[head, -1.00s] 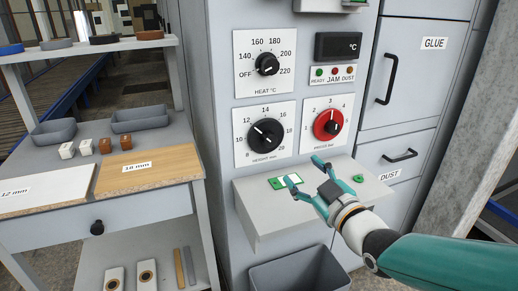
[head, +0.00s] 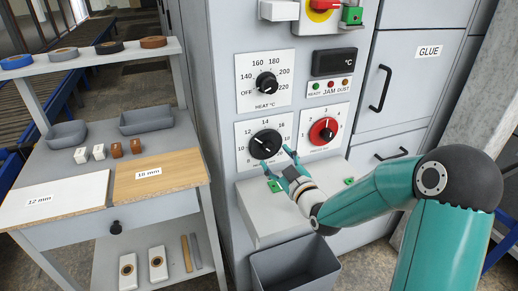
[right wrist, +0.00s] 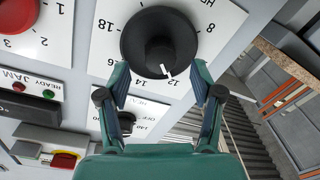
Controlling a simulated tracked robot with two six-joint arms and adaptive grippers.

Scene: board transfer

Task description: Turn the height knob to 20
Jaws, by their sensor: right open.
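The height knob (head: 265,144) is a round black dial on a white plate on the grey machine front. It also shows large and upside down in the right wrist view (right wrist: 158,45). Its white pointer mark is near 12 on the scale. My right gripper (head: 279,162) is open, just in front of and below right of the knob. In the right wrist view its fingertips (right wrist: 159,68) are spread to either side of the knob. I cannot tell whether they touch it. The 20 mark is not readable. My left gripper is not in view.
The black heat knob (head: 266,83) is above and the red speed knob (head: 323,131) is to the right. A grey ledge (head: 262,220) juts out below, with a grey bin (head: 295,272) under it. A bench with boards (head: 160,178) stands left.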

